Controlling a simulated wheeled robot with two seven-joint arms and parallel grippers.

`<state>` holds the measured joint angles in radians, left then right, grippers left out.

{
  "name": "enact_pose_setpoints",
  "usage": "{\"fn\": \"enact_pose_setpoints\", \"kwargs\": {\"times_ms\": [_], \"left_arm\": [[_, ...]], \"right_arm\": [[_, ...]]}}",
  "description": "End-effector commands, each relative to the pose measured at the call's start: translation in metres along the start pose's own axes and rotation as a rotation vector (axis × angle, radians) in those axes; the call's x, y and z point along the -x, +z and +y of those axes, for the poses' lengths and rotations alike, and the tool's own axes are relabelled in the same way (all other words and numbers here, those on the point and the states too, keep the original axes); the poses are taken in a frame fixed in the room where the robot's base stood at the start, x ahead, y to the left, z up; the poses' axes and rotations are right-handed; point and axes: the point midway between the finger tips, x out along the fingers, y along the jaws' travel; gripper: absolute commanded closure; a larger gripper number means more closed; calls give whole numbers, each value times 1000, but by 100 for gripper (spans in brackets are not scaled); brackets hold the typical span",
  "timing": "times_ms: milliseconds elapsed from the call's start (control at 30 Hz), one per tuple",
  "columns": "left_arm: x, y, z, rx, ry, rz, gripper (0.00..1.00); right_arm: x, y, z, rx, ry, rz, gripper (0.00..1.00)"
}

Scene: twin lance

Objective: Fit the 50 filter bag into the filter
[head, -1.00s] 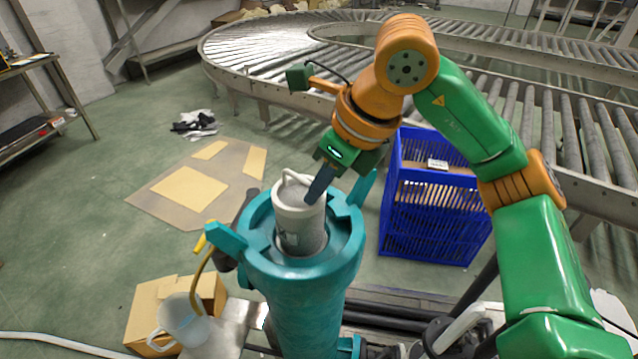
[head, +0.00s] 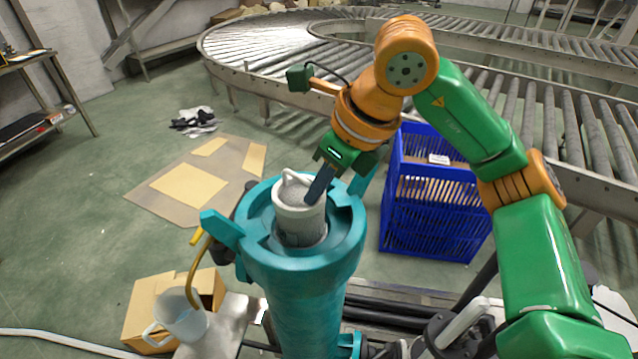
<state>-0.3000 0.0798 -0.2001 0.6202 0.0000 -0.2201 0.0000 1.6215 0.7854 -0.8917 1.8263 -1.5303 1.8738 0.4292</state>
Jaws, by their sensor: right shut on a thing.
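The filter is a tall teal housing (head: 262,258) with an open round top and lugs on its rim. The white filter bag (head: 299,222) stands upright in the opening, its upper part above the rim and its lower part hidden inside. A white loop handle (head: 292,177) is on its top. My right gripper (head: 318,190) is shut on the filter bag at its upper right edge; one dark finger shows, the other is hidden. My left gripper is not in the head view.
A blue crate (head: 430,215) stands right of the filter, before a roller conveyor (head: 260,45).

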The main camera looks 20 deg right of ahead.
Motion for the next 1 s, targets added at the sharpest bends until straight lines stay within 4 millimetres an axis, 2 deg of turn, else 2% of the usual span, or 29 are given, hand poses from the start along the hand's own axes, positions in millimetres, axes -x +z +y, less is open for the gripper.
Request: {"fn": "enact_pose_setpoints", "kwargs": {"times_ms": [1000], "left_arm": [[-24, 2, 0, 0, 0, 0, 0]], "right_arm": [[-24, -11, 0, 0, 0, -1, 100]]}}
